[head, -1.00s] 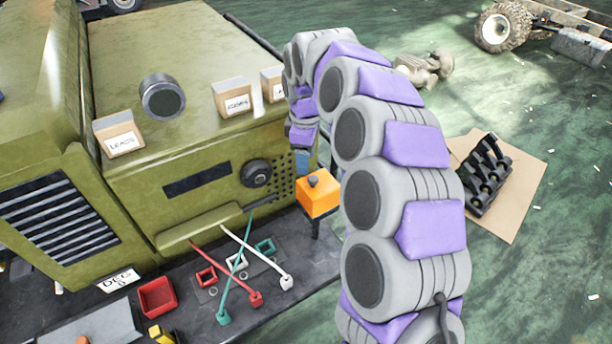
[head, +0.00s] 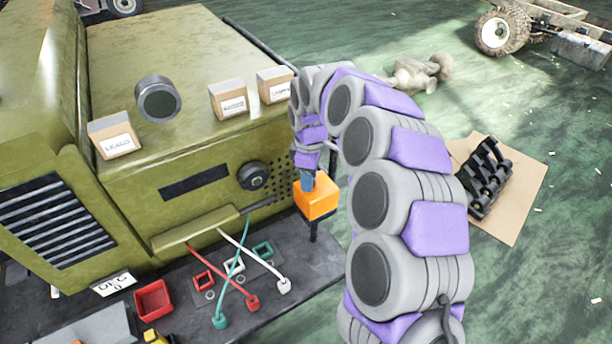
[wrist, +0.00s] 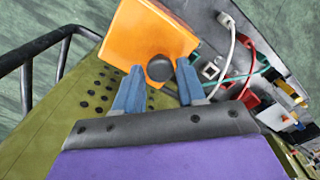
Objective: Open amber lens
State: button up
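The amber lens is an orange box (head: 315,200) on a dark post at the right end of the dark shelf. In the wrist view the orange box (wrist: 150,35) fills the upper middle, with a round dark knob (wrist: 160,68) on the face toward me. My gripper (head: 308,184) is right above the box in the head view and hides the knob there. In the wrist view its blue fingers (wrist: 159,70) stand apart, one on each side of the knob, with small gaps seeming to show. The box looks closed.
Green, red and white leads (head: 252,300) lie on the shelf, left of the box. The green cabinet (head: 200,150) stands close behind, with label boxes (head: 228,100) on top. A dark bar (wrist: 30,75) runs at left in the wrist view.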

jog(key=shift+d+r, duration=0.1)
jog(key=shift+d, duration=0.6)
jog(key=c, duration=0.3)
jog(key=shift+a, duration=0.15)
jog(key=c, duration=0.3)
jog(key=shift+a, duration=0.4)
grip_shut()
jog(key=shift+d+r, duration=0.1)
jog(key=shift+d, duration=0.05)
